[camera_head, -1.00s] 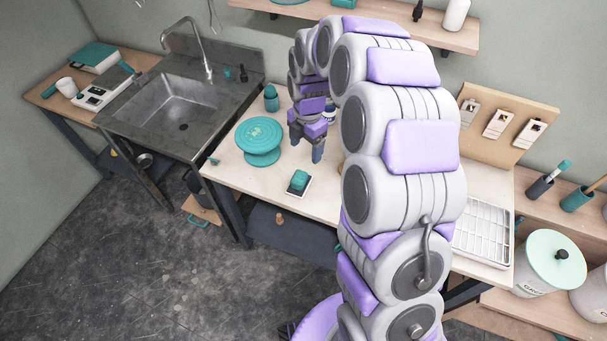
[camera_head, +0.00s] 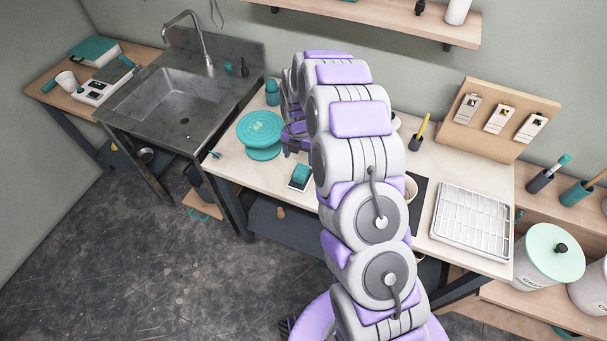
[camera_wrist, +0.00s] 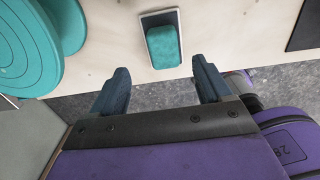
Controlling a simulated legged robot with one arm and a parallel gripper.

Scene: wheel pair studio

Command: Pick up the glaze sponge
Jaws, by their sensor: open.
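The glaze sponge (camera_head: 301,174) is a teal block on a small white-rimmed dark tray (camera_head: 292,185) near the front edge of the worktable, right of a teal banding wheel. In the wrist view the sponge (camera_wrist: 164,46) lies on its tray (camera_wrist: 146,20) just beyond my fingertips, roughly centred between them. My gripper (camera_wrist: 160,80) is open, with two dark blue fingers spread apart and nothing between them. In the head view my arm hides most of the gripper, which shows only partly above the sponge.
The teal banding wheel (camera_head: 261,133) stands close on the left; its disc (camera_wrist: 28,40) also shows in the wrist view. A white wire rack (camera_head: 470,222) lies on the right of the table. A sink (camera_head: 170,105) is farther left. Bare tabletop (camera_head: 228,172) surrounds the tray.

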